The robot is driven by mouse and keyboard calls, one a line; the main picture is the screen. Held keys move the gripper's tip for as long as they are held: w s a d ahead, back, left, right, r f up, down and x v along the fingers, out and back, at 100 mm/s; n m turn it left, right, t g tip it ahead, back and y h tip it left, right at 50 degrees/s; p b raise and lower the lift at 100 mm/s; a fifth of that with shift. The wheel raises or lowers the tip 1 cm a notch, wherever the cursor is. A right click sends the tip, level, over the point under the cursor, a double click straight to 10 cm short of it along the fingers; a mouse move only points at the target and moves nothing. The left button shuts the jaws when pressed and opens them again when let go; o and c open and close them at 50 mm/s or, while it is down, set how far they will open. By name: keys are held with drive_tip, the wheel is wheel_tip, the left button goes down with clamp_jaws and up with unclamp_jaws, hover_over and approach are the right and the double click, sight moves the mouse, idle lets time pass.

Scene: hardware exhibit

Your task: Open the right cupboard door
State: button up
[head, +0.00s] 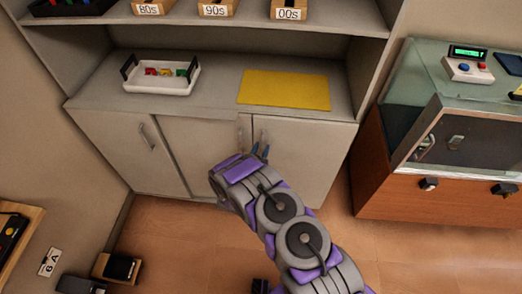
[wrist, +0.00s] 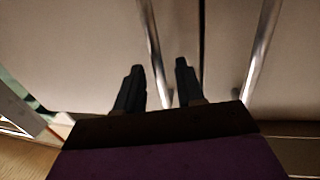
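The right cupboard door (head: 312,160) is closed, on the lower right front of the grey cabinet. Its vertical metal handle (wrist: 151,35) is near its left edge in the head view; the wrist view appears turned around. In the wrist view my gripper (wrist: 159,65) is open, with one dark finger on each side of the handle's line. I cannot tell whether the fingers touch it. The neighbouring middle door (head: 196,150) is closed, and its handle (wrist: 264,45) is right of the door gap in the wrist view.
The cabinet top holds a white tray (head: 161,89) with small coloured pieces and a yellow mat (head: 284,90). A display case (head: 450,150) with a wooden base stands close at the right. Wooden floor (head: 190,245) is clear before the cabinet. Small boxes lie lower left.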

drive_tip(key=shift+w, duration=0.2)
clamp_jaws()
idle(0.3)
idle(0.3)
